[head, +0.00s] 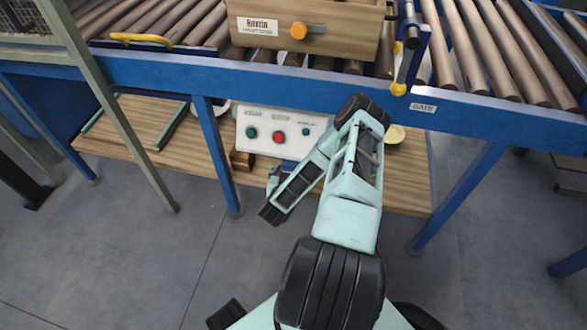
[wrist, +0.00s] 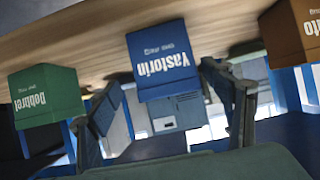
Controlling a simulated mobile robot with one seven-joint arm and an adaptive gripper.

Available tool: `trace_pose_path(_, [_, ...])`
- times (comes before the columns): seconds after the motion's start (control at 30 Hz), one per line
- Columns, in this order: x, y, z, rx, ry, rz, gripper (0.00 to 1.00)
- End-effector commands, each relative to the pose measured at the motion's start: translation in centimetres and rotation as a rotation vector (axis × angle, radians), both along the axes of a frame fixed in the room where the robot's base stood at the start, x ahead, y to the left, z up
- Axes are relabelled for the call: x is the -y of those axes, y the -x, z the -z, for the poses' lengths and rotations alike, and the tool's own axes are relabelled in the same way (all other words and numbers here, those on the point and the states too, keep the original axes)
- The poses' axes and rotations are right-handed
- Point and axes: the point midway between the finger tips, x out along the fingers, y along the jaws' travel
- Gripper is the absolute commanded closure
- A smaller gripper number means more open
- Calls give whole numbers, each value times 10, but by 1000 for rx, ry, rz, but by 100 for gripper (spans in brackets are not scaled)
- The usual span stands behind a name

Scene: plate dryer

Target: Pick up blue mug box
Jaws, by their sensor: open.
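The blue box (wrist: 163,62) is in the middle of the wrist view, with upside-down "Yastorin" lettering on its front. It rests against the wooden shelf board (wrist: 90,30), which runs across the top of this tilted, inverted picture. My gripper (wrist: 160,82) is open, one finger at each side of the blue box in the picture. The fingers seem nearer the camera than the box, and I see no contact. In the head view my arm bends down toward the lower shelf (head: 405,185).
A green box (wrist: 47,95) stands left of the blue one, and an orange-brown box (wrist: 292,32) stands right. A grey-blue box or panel (wrist: 178,112) shows behind. In the head view, a control panel (head: 280,133) and blue conveyor frame (head: 300,88) are close to my arm.

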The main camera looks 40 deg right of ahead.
Motion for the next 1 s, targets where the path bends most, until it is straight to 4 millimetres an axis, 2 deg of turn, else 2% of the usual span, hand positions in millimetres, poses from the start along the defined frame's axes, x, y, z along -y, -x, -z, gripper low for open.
trace_pose_path(0.4, [30,-34,22,1,1,2,26])
trace_pose_path(0.7, [32,-37,21,-1,1,0,27])
trace_pose_path(1.0, [32,-37,21,-1,1,0,60])
